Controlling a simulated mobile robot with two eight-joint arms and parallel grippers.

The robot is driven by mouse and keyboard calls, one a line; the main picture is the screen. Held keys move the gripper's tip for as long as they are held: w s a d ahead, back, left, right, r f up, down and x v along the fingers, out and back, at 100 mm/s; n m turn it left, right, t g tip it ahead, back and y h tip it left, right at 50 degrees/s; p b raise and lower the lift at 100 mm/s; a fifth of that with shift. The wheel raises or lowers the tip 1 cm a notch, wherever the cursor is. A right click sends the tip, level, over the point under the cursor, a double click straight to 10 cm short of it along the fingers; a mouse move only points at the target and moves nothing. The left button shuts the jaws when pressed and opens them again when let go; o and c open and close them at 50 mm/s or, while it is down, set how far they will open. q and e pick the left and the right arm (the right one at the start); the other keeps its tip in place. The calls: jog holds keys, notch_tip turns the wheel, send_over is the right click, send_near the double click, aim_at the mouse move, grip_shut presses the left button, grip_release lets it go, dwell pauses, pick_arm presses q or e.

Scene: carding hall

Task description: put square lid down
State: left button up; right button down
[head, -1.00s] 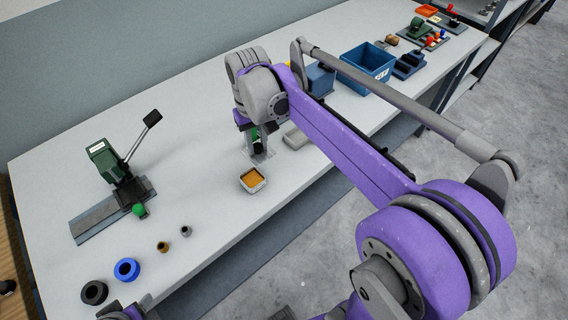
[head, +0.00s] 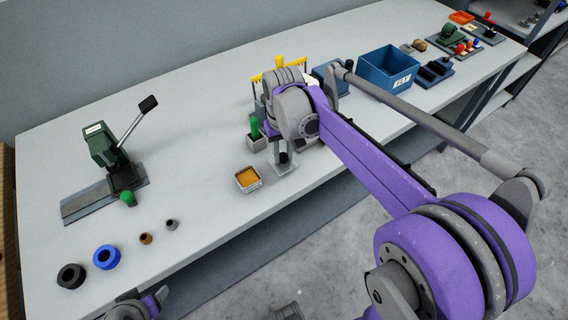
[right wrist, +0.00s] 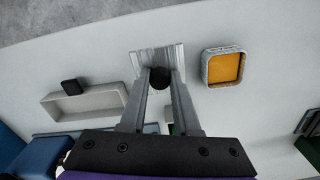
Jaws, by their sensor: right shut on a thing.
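The square lid (head: 287,167) is a flat grey plate with a black knob. My right gripper (head: 280,154) is shut on its knob and points down. In the right wrist view the lid (right wrist: 147,58) shows beyond the fingertips of the right gripper (right wrist: 158,80). The lid is over the table, to the right of an open square box (head: 248,186) with orange contents, and apart from it. I cannot tell whether the lid touches the table. My left gripper (head: 140,304) shows partly at the bottom edge; its jaws are unclear.
A green-topped grey block (head: 257,143) stands behind my right gripper. A green lever press (head: 105,148), small rings and a blue bin (head: 375,75) are farther off. Table between press and box is clear.

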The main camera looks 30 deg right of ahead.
aim_at(284, 162)
jog(key=shift+f, duration=2.1)
jog(key=shift+f, duration=0.1)
jog(key=c, duration=1.1)
grip_release()
jog(key=shift+f, duration=0.1)
jog(key=o, duration=0.5)
jog(key=shift+c, duration=0.2)
jog(key=shift+r, duration=0.25)
notch_tip(284, 162, up, 12)
jog(key=shift+s+f+p, duration=0.1)
jog(key=shift+f+p, duration=0.05)
jog(key=shift+p, duration=0.25)
jog(key=s+a+f+n+t, duration=0.1)
jog(key=s+a+f+t, duration=0.1)
jog(key=s+f, duration=0.4)
jog(key=s+a+f+n+t, duration=0.1)
jog(key=s+a+f+t, duration=0.2)
jog(key=s+f, duration=0.3)
jog(key=s+a, duration=0.1)
jog(key=s, duration=0.3)
jog(key=shift+a, duration=0.35)
